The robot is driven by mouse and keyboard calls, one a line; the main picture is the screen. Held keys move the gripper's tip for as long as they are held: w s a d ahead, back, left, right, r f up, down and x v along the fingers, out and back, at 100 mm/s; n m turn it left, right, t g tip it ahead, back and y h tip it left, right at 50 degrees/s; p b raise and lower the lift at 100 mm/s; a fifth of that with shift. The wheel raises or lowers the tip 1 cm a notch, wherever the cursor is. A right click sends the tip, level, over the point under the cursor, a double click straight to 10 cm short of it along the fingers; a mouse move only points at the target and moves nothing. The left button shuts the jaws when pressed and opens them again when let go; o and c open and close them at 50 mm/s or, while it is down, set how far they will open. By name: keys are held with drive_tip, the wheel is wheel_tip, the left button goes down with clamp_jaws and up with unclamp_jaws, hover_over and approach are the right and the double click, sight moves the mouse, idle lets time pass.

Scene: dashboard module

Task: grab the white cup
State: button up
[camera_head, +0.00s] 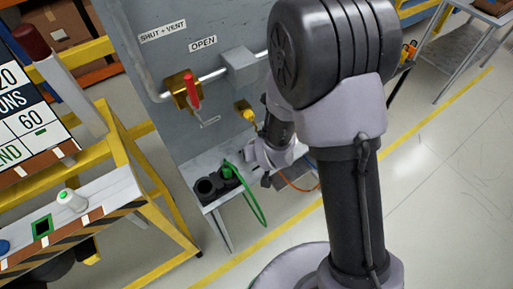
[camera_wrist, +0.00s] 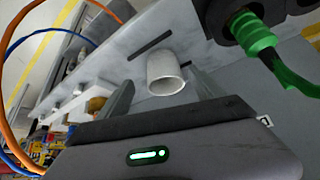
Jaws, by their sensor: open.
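The white cup (camera_wrist: 164,72) shows in the wrist view, with its round rim toward the camera, at the grey shelf (camera_wrist: 130,55). My gripper (camera_wrist: 160,95) is open, with one finger on each side of the cup in the picture. I cannot tell whether the cup is fully between the fingers or a little beyond them; no contact shows. In the head view my gripper (camera_head: 268,156) is over the small shelf under the grey panel, partly hidden by my arm. I cannot make out the cup there.
A black socket holder (camera_head: 208,187) with a green plug and cable (camera_head: 250,195) is left of my gripper; the green plug (camera_wrist: 252,35) is close in the wrist view. The grey panel (camera_head: 205,95) has a red-handled valve (camera_head: 192,90). Orange and blue cables (camera_wrist: 14,95) hang at left.

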drive_tip(key=x, duration=0.1)
drive_tip(key=b+x, duration=0.1)
drive_tip(key=x, duration=0.3)
drive_tip(key=shift+w+a+b, duration=0.25)
drive_tip(key=shift+a+b, duration=0.1)
drive_tip(key=shift+b, duration=0.05)
drive_tip(key=c, duration=1.4)
drive_tip(key=shift+r, duration=0.1)
drive_tip(key=shift+c, duration=0.2)
